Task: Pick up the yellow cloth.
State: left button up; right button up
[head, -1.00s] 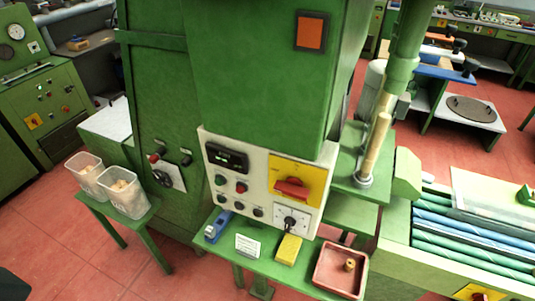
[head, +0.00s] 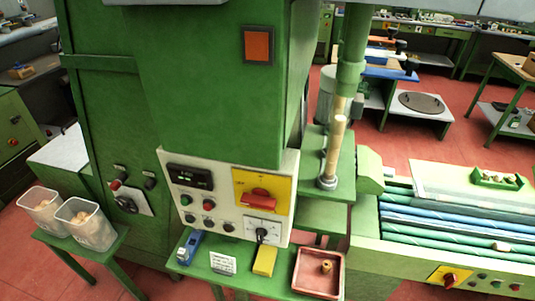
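The yellow cloth (head: 265,261) lies folded on the small green shelf (head: 232,277) below the control panel. It sits between a small white card (head: 222,263) on its left and a reddish tray (head: 318,274) on its right. Nothing covers it. Neither of my grippers shows in the head view.
A blue tool (head: 190,246) lies at the shelf's left end. A cork stopper (head: 326,267) stands in the tray. The control panel (head: 228,196) with knobs rises right behind the cloth. Two clear tubs (head: 87,224) of corks stand on a green stand at left.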

aim_at(265, 261)
jog(key=l, duration=0.6)
jog(key=i+l, duration=0.15)
jog(key=l, duration=1.05)
jog(key=j+u, duration=0.1)
jog(key=u, duration=0.25)
jog(key=i+u, duration=0.1)
jog(key=u, duration=0.2)
jog(key=j+u, duration=0.1)
jog(key=u, duration=0.25)
jog(key=i+j+z, duration=0.25)
jog(key=j+z, duration=0.15)
jog(key=j, duration=0.5)
jog(key=i+j+z, duration=0.1)
jog(key=j+z, duration=0.3)
jog(key=j, duration=0.45)
jog(key=j+z, duration=0.4)
jog(key=j, duration=0.55)
jog(key=i+j+z, duration=0.25)
jog(key=j, duration=0.15)
jog(key=i+j+z, duration=0.3)
jog(key=j, duration=0.15)
